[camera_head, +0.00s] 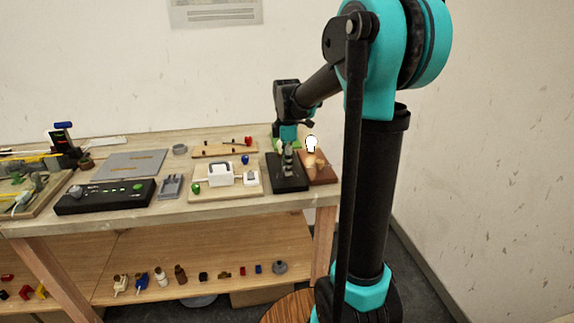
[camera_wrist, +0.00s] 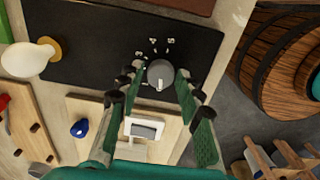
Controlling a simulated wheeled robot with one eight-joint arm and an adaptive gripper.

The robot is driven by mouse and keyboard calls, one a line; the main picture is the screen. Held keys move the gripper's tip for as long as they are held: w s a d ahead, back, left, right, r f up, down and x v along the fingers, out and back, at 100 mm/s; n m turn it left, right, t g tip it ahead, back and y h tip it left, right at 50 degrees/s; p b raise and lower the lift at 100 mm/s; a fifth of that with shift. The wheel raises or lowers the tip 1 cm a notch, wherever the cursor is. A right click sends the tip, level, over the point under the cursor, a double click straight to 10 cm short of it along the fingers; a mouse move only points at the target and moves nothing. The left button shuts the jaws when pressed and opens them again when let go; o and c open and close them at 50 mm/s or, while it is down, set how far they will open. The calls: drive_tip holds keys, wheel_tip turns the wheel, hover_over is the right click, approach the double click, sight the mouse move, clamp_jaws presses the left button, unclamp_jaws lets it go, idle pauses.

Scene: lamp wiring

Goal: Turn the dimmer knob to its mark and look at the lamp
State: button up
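The dimmer is a black plate in the wrist view (camera_wrist: 85,45), with a round grey knob (camera_wrist: 160,72) and white numbers around it. A white pointer line on the knob faces the bottom of the picture. My gripper (camera_wrist: 161,76) has one fingertip on each side of the knob, very close to it. I cannot tell whether they press on it. In the head view, my gripper (camera_head: 289,156) reaches down over the black dimmer plate (camera_head: 288,184). The lamp bulb (camera_head: 311,143) looks bright white beside it; in the wrist view the bulb (camera_wrist: 28,57) is cream-white at the left.
A wooden board with a white switch (camera_head: 224,173) lies left of the dimmer. A black power strip (camera_head: 105,197) and a grey plate (camera_head: 120,164) lie further left. Below is a shelf with several small parts. A wooden barrel (camera_wrist: 285,60) stands beyond the bench edge.

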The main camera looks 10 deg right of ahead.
drive_tip(key=shift+o, duration=0.7)
wheel_tip(320, 180, up, 12)
drive_tip(key=shift+s, duration=0.15)
